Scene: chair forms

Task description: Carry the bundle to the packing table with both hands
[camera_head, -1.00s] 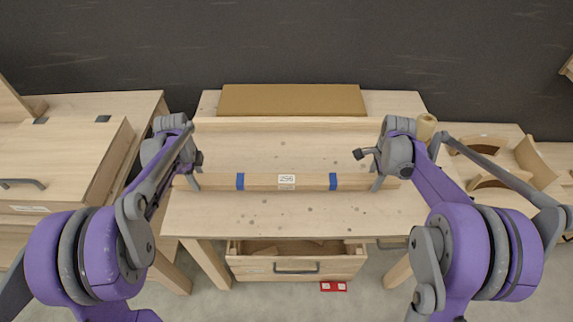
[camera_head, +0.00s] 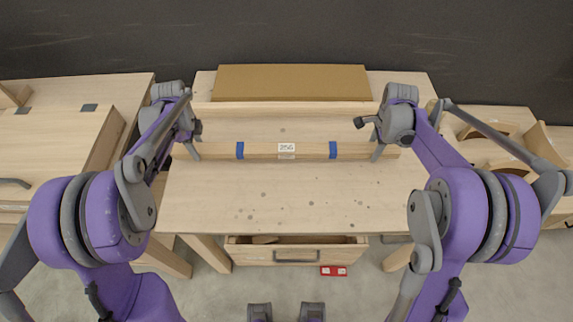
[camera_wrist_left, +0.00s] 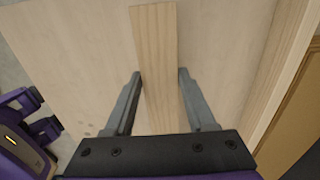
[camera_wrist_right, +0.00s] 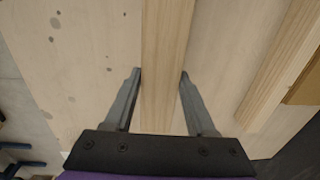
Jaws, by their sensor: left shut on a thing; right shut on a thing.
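The bundle (camera_head: 262,151) is a long pale wooden bar with two blue bands and a white label marked 256. It lies left to right over the packing table (camera_head: 260,205), a pale wooden top with dark knots. My left gripper (camera_head: 194,150) is shut on the bundle's left end, and my right gripper (camera_head: 379,150) on its right end. In the left wrist view the bundle (camera_wrist_left: 156,50) runs between the fingers. In the right wrist view the bundle (camera_wrist_right: 165,60) does the same. I cannot tell whether the bundle touches the tabletop.
A raised wooden strip (camera_head: 290,107) runs along the table's back, with a brown cardboard piece (camera_head: 290,83) behind it. A drawer (camera_head: 325,255) stands open under the front edge. A red object (camera_head: 333,271) is on the floor. Curved wooden parts (camera_head: 485,131) lie on the right.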

